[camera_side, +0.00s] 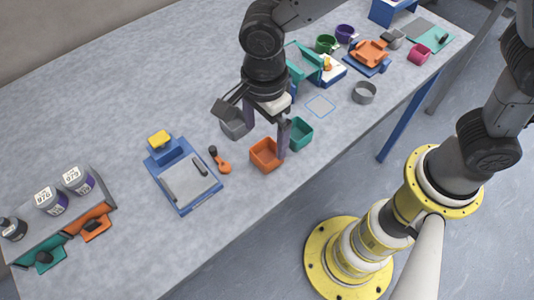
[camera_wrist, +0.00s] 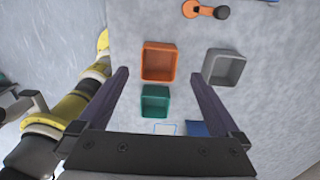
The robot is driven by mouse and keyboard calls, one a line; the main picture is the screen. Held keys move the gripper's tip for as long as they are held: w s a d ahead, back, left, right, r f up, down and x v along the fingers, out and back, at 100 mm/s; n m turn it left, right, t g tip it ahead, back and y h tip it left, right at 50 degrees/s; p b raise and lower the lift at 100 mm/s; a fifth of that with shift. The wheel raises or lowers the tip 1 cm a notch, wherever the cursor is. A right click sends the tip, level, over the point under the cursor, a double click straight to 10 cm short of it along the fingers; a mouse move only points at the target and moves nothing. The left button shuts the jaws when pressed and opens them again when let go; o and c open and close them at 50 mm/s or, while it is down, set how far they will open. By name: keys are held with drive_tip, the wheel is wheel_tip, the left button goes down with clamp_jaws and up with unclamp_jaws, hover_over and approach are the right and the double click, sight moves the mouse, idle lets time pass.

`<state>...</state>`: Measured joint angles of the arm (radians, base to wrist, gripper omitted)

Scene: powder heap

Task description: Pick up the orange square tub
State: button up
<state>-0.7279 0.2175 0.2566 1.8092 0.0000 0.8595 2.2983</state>
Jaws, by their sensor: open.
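The orange square tub (camera_side: 265,156) stands upright and open-topped on the grey table, near its front edge. In the wrist view the orange tub (camera_wrist: 159,63) shows beyond the fingertips, roughly between their lines. My gripper (camera_side: 266,128) is open and empty above the tubs, its fingers pointing down. In the wrist view my gripper (camera_wrist: 158,78) has its two dark fingers wide apart, one at each side. A teal square tub (camera_wrist: 155,102) stands close beside the orange one, with a small gap; it also shows in the side view (camera_side: 300,134).
A grey square tub (camera_wrist: 223,67) stands beside the orange one. An orange scoop (camera_side: 222,163) and a blue-framed scale (camera_side: 185,180) lie to the left. A blue outlined square (camera_side: 320,106), a grey round cup (camera_side: 364,93) and several other items are to the right.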

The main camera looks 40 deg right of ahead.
sight(267, 160)
drive_tip(key=shift+s+d+f, duration=0.1)
drive_tip(key=shift+d+f, duration=0.05)
drive_tip(key=shift+f, duration=3.05)
drive_tip(key=c, duration=1.4)
